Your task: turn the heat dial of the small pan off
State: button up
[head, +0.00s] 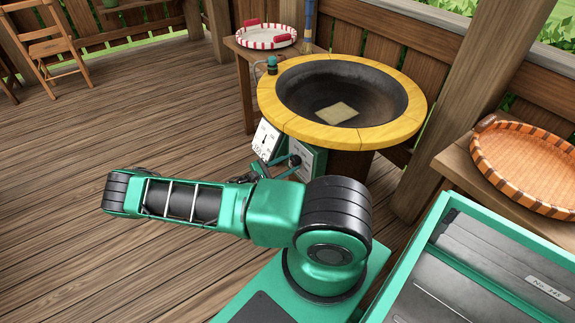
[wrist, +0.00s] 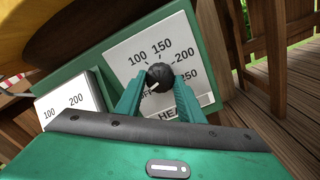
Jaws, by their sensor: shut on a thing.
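The small pan (head: 295,95) is a dark bowl with a yellow rim, and a pale square piece lies in it. Its black heat dial (wrist: 159,75) sits on a white panel (wrist: 125,48) marked OFF, 100, 150, 200 and 250. A small white mark on the dial's lower left points toward the OFF label, though the exact alignment is hard to tell. My gripper (wrist: 159,84) is shut on the dial, one green finger on each side. In the head view the dial (head: 295,160) is small and partly crowded by my gripper.
A white gauge plate (head: 266,138) stands left of the dial panel. A wooden side table carries a red-and-white tray (head: 266,36). A woven orange tray (head: 525,165) lies at the right. Open wooden floor (head: 120,130) spreads to the left.

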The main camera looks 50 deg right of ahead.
jog(key=shift+w+n, duration=0.15)
jog(key=shift+n, duration=1.75)
jog(key=o, duration=1.1)
jog(key=shift+c, duration=0.2)
jog(key=v, duration=1.1)
